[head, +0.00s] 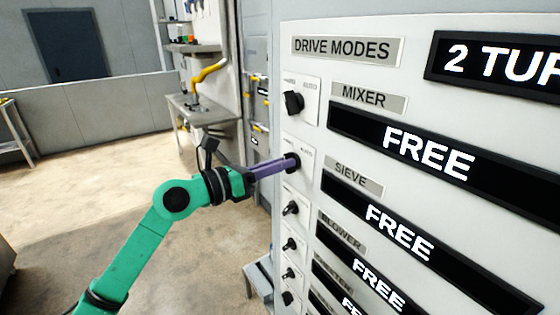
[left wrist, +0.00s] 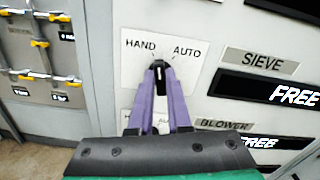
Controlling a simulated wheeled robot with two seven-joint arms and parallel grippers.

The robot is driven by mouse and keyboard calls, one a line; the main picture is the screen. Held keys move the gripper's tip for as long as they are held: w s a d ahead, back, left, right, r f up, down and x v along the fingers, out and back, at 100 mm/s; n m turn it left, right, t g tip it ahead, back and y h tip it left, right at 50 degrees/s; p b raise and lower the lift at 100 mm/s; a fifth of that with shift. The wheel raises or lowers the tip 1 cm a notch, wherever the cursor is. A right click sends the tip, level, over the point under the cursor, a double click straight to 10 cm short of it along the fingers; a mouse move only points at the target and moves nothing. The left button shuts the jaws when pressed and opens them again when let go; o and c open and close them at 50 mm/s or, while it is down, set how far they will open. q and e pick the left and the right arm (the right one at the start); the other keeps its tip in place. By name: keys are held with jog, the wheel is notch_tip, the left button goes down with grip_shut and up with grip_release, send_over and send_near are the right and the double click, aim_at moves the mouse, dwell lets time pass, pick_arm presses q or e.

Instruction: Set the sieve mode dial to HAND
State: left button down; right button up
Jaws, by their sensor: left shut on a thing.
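The sieve dial (head: 293,162) is a small black knob on a white plate, left of the SIEVE label (head: 352,175). The sieve display (head: 400,230) reads FREE. In the left wrist view, the plate (left wrist: 133,76) is marked HAND on the left and AUTO on the right. My left gripper (head: 288,163) has purple fingers and is shut on the sieve dial (left wrist: 158,72). My right gripper is not in view.
The mixer dial (head: 293,103) stands just above, and several smaller dials, including the blower dial (head: 291,208), run below on the same DRIVE MODES panel (head: 345,48). The floor left of the panel is open. A grey workbench (head: 205,115) stands behind.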

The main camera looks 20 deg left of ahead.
pick_arm(q)
jog(key=shift+n+p, duration=0.6)
jog(key=shift+n, duration=0.9)
jog(key=c, duration=0.9)
grip_release()
jog(key=shift+a, duration=0.1)
jog(key=shift+o, duration=0.2)
jog(key=b+v, duration=0.8)
jog(key=v, duration=0.6)
jog(key=shift+s+b, duration=0.25)
jog(key=shift+b, duration=0.1)
